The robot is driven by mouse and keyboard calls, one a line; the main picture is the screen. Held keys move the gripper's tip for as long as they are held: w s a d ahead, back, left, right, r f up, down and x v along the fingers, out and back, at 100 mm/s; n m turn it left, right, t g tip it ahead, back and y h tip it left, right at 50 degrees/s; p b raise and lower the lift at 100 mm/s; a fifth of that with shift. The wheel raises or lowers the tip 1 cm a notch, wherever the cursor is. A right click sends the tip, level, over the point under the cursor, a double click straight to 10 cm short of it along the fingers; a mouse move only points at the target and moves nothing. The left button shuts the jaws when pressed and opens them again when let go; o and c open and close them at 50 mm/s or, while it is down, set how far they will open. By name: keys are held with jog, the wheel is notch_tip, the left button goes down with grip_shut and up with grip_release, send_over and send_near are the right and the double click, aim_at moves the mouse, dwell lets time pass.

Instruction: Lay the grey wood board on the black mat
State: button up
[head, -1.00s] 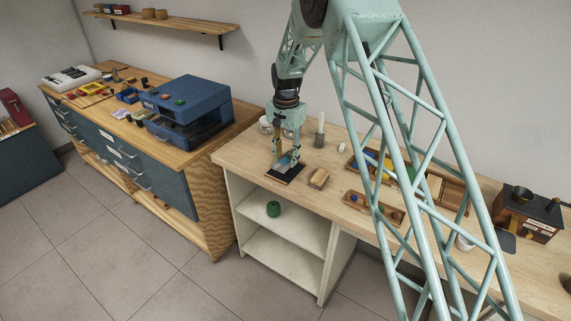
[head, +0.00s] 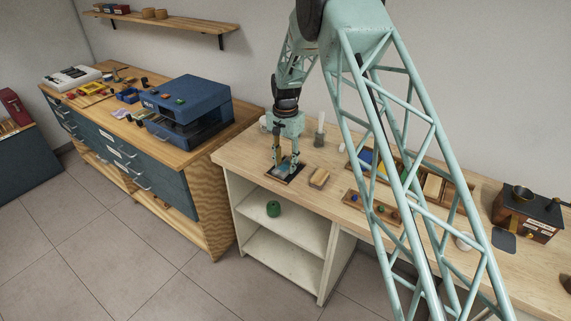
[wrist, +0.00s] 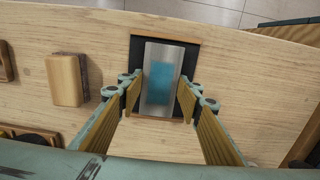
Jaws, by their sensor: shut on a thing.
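The grey wood board (wrist: 152,101) is a flat grey rectangle with a bluish patch in its middle. In the wrist view it lies between my fingers, within the outline of the black mat (wrist: 194,59). The dark mat shows as strips beside and beyond the board. My gripper (wrist: 160,92) is shut on the board by its two long sides. In the head view my gripper (head: 286,166) points down over the mat (head: 280,180) near the front edge of the wooden counter. I cannot tell whether the board touches the mat.
A small wooden block (head: 318,178) lies just right of the mat; it also shows in the wrist view (wrist: 67,80). Wooden trays (head: 373,207) with small parts lie farther right. A white cylinder (head: 320,135) stands behind. A blue machine (head: 190,110) is on the left bench.

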aim_at(286, 166)
jog(key=o, duration=0.8)
jog(key=shift+o, duration=0.2)
notch_tip(286, 166, up, 12)
jog(key=shift+r, duration=0.15)
dwell(0.8)
